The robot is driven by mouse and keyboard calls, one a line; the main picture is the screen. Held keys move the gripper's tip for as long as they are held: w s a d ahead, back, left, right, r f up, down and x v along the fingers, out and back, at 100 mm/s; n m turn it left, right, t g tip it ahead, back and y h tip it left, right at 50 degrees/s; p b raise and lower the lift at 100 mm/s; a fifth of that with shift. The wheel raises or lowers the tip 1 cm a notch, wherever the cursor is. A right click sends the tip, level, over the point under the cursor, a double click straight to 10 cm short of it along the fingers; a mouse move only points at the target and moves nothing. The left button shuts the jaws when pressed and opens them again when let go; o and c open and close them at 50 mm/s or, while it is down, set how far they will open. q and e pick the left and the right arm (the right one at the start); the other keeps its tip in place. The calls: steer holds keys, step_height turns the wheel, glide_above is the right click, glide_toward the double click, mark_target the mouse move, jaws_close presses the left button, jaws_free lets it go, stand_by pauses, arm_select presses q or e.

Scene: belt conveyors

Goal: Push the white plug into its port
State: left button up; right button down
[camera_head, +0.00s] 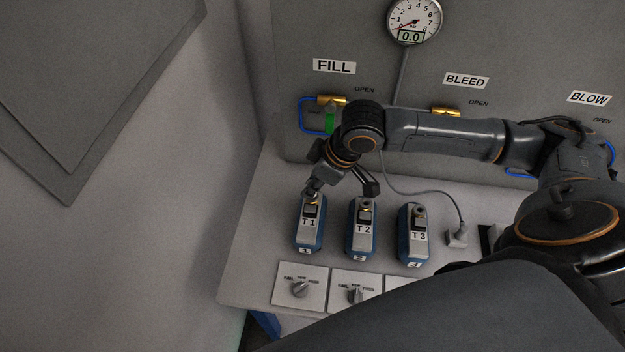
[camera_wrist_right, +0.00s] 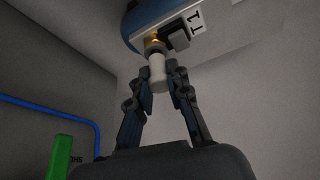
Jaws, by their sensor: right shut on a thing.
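The white plug (camera_wrist_right: 158,72) is a short pale cylinder between the fingertips of my right gripper (camera_wrist_right: 161,88) in the right wrist view. Its far end is at the gold port (camera_wrist_right: 153,43) of the T1 unit (camera_wrist_right: 165,18); I cannot tell how deep it sits. In the head view the T1 unit (camera_head: 310,228) is the leftmost of three blue and grey units, and my right gripper (camera_head: 314,188) is at its top end. The gripper hides the plug there. My left gripper is not in view.
The T2 unit (camera_head: 360,232) and T3 unit (camera_head: 412,238) stand close to the right. Switch plates (camera_head: 301,287) lie in front. Behind is a panel with a gauge (camera_head: 413,20) and the FILL valve's green handle (camera_head: 330,122). A grey cable ends at a connector (camera_head: 457,237).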

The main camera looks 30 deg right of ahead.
steer(key=shift+f, duration=0.45)
stand_by(1.1)
steer(key=c, duration=0.8)
jaws_free()
steer(key=shift+r, duration=0.15)
step_height(320, 180, up, 7)
steer(key=p, duration=0.8)
